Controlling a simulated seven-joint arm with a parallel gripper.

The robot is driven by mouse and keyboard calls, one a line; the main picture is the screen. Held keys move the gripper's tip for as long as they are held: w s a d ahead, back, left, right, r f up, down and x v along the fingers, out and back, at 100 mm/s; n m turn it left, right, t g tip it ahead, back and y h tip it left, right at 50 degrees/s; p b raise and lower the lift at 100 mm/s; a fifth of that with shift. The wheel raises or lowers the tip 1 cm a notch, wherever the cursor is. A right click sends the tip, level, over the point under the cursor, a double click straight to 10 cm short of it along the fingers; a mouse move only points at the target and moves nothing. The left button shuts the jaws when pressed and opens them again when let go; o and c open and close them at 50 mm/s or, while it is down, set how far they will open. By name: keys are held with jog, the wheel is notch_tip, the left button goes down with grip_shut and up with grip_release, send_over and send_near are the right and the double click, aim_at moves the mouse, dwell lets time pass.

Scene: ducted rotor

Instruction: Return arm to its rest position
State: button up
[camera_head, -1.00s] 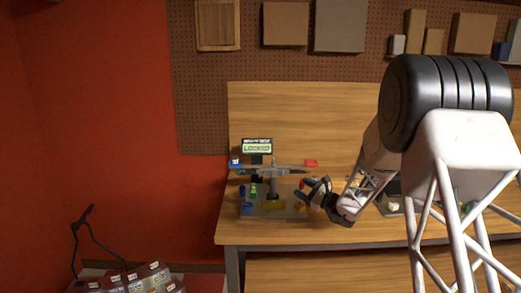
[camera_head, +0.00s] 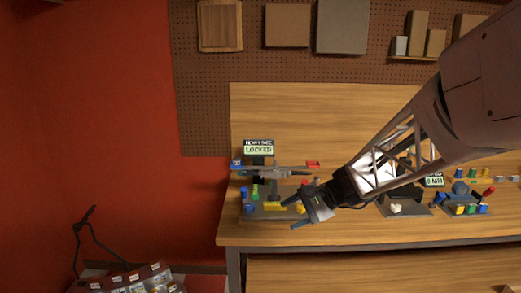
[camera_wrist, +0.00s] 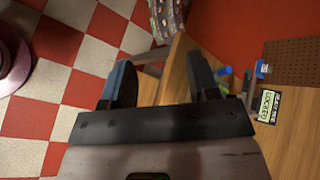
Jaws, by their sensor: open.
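My gripper (camera_head: 297,212) is open and empty, in front of the right side of the rotor station on the bench. In the wrist view my gripper (camera_wrist: 160,85) shows its two dark blue fingers spread apart, with the bench edge and the checkered floor beyond. The sign also shows at the right of the wrist view (camera_wrist: 268,106). My forearm hides part of the bench to the right.
More stations with small coloured parts (camera_head: 465,200) stand on the wooden bench (camera_head: 340,232) at right. A pegboard (camera_head: 205,110) with panels hangs behind. A rack of labelled items (camera_head: 130,280) stands at lower left. The bench front between stations is mostly clear.

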jog(key=s+d+n+h, duration=0.2)
jog(key=s+d+h, duration=0.1)
jog(key=s, duration=0.6)
jog(key=s+d+n+h, duration=0.3)
jog(key=s+h, duration=0.1)
jog(key=s, duration=0.5)
jog(key=s+d+n+t+h, duration=0.1)
jog(key=s+d+n+h, duration=0.2)
jog(key=s, duration=0.6)
jog(key=shift+s+d+f+h, duration=0.15)
jog(key=shift+s+d+h, duration=0.3)
jog(key=shift+h, duration=0.15)
